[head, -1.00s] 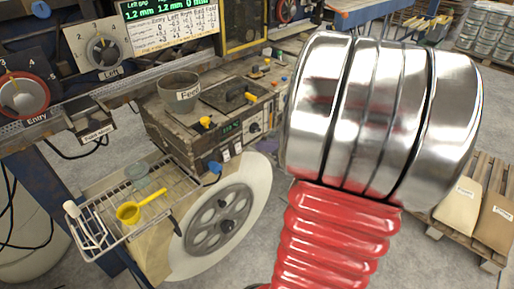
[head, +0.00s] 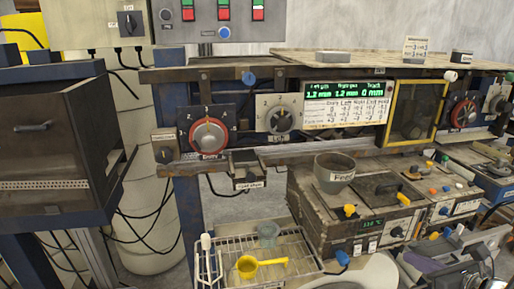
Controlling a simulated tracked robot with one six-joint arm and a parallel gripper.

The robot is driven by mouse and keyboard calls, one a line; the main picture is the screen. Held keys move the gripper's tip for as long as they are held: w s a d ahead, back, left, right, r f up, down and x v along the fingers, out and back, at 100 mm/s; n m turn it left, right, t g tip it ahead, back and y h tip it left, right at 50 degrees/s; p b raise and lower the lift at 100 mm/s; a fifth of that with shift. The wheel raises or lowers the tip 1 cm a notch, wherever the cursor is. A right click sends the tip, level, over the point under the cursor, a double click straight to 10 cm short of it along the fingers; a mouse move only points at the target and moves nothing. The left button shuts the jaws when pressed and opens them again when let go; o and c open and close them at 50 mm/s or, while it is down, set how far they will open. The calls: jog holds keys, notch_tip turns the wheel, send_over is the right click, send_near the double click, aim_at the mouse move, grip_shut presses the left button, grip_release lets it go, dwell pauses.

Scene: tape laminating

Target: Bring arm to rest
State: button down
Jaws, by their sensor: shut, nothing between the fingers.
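My gripper does not show in the head view. My arm, a red ribbed sleeve with shiny metal rings in the earlier view, is no longer clearly in sight. Some shiny metal is cut off at the bottom right corner, and I cannot tell whether it is part of my arm. The laminating machine fills the middle, with a red-ringed Entry dial (head: 208,135), a Left dial (head: 282,118) and a green-lit display (head: 345,88). The grey Feed cup (head: 334,172) stands on the machine's control box (head: 300,212).
A dark cabinet (head: 55,135) stands at the left. Several knobs and small boxes crowd the right. Buttons sit on a grey panel (head: 225,25) above.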

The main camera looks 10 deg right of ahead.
jog(key=a+n+g+y, duration=0.4)
jog(key=a+n+g, duration=0.3)
jog(key=a+n, duration=1.15)
jog(key=s+a+r+n+h, duration=0.2)
jog(key=a+n, duration=0.5)
jog(key=n, duration=0.1)
jog(key=s+a+r+n+h, duration=0.2)
jog(key=a+n, duration=0.4)
jog(key=n, duration=0.3)
jog(key=shift+s+a, duration=0.35)
jog(key=shift+s, duration=0.35)
jog(key=shift+r, duration=0.1)
jog(key=shift+d, duration=0.1)
